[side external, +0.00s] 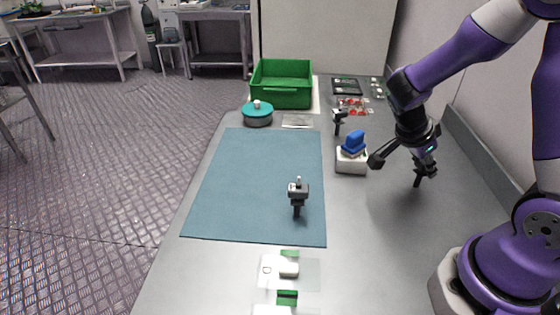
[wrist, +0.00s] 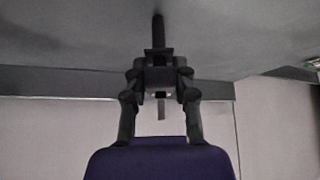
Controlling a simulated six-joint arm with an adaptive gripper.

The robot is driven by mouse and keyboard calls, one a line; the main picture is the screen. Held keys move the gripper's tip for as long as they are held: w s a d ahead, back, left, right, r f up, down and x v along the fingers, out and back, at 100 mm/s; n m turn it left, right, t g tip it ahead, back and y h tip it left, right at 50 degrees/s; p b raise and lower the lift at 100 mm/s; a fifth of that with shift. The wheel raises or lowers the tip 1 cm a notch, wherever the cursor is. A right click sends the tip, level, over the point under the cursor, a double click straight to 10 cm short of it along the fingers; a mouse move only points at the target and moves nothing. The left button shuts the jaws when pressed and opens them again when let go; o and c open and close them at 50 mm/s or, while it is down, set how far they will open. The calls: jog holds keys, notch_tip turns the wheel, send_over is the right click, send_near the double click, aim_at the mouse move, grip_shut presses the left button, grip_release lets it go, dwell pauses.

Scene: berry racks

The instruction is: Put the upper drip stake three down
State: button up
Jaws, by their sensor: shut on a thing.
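My gripper (side external: 426,160) is over the right part of the grey bench. It is shut on a dark drip stake (side external: 418,181), whose thin end points down toward the bench; I cannot tell whether the tip touches. In the wrist view my gripper (wrist: 158,77) has its fingers on both sides of the stake (wrist: 158,30). A second dark drip stake with a grey top (side external: 298,192) stands upright on the blue-green mat (side external: 235,185). A third dark stake (side external: 339,120) stands farther back, beyond the blue item.
A white block (side external: 351,165) with a blue piece (side external: 354,143) stands left of my gripper. A green crate (side external: 282,92) and a round teal-topped container (side external: 257,116) are at the back. White and green pieces (side external: 287,298) lie at the front.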

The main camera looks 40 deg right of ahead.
jog(key=shift+f, duration=0.1)
jog(key=o, duration=0.8)
jog(key=shift+r, duration=0.2)
jog(key=v, duration=1.2)
jog(key=s+a+r+n+t+y, duration=0.2)
jog(key=a+n+t+y, duration=0.4)
jog(key=n, duration=1.6)
jog(key=a+r+t, duration=0.1)
jog(key=a+t, duration=0.1)
jog(key=a, duration=0.2)
jog(key=shift+a, duration=0.25)
jog(key=shift+s, duration=0.1)
